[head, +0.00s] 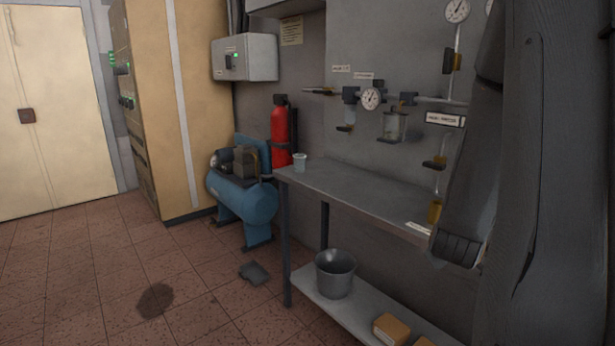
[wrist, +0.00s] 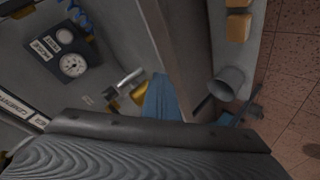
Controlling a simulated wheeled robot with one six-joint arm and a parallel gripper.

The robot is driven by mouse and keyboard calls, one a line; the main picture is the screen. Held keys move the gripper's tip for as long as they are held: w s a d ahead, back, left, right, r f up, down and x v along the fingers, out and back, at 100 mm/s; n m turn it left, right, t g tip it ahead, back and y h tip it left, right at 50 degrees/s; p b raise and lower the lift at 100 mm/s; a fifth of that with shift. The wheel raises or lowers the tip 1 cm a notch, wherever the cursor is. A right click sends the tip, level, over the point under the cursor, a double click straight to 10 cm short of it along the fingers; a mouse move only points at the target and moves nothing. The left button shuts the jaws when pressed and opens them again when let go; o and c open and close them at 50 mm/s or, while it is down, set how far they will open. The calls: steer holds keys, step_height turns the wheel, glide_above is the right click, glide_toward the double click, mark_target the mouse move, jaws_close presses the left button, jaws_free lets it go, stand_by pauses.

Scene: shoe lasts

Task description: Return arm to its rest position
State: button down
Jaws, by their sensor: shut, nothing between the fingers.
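My gripper (wrist: 158,128) fills the bottom of the wrist view as a broad dark grey shape with a ribbed surface. It is shut, with nothing held. In the head view, my dark arm takes up the right side, close to the camera. It covers part of the wall and the right end of the workbench (head: 350,188). The wrist view looks sideways at the bench and the wall fittings, with a pressure gauge (wrist: 72,65) at the upper left.
A bucket (head: 335,275) and brown blocks (head: 391,328) sit on the lower shelf. A blue compressor (head: 243,195) and red extinguisher (head: 280,135) are beyond. Floor at left is mostly clear, with a dark stain (head: 156,300).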

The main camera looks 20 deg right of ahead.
steer(key=a+f+g+y, duration=0.25)
steer(key=a+y, duration=0.45)
steer(key=a, duration=1.6)
steer(key=s+a+g+y, duration=0.1)
steer(key=s+a+g, duration=0.4)
steer(key=s+a, duration=0.6)
steer(key=shift+s+a+m, duration=0.3)
steer(key=shift+s+a, duration=0.1)
steer(key=shift+a, duration=0.15)
